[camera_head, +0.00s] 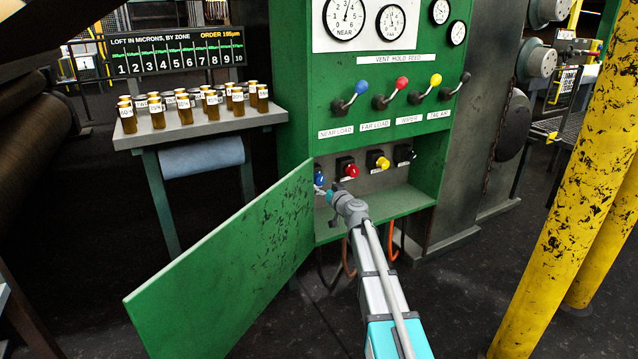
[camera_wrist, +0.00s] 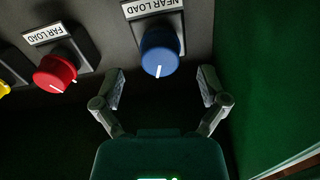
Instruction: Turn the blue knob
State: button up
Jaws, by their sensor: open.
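The blue knob (camera_wrist: 160,52) is in the wrist view at the top middle, on a dark square base below a "NEAR LOAD" label. A white line on it points nearly straight down in that view. In the head view the blue knob (camera_head: 319,178) shows at the left end of a row of knobs in the open green cabinet. My gripper (camera_wrist: 160,88) is open and empty, its two fingers spread below and to either side of the blue knob, apparently not touching it. In the head view my gripper (camera_head: 325,194) is small and partly hidden by my wrist.
A red knob (camera_wrist: 55,72) sits left of the blue one in the wrist view, with a yellow knob (camera_head: 382,163) further along in the head view. The open green door (camera_head: 230,265) stands left of my arm. Coloured levers (camera_head: 350,96) are above. A yellow post (camera_head: 565,190) stands right.

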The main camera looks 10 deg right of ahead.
aim_at(320, 183)
jog(key=shift+x, duration=2)
jog(key=c, duration=1.1)
jog(key=shift+a+m, duration=0.1)
jog(key=shift+m, duration=2.2)
jog(key=shift+c, duration=0.2)
jog(key=o, duration=1.1)
jog(key=shift+o, duration=0.2)
jog(key=shift+s, duration=0.15)
jog(key=v, duration=1.1)
jog(key=shift+s, duration=0.35)
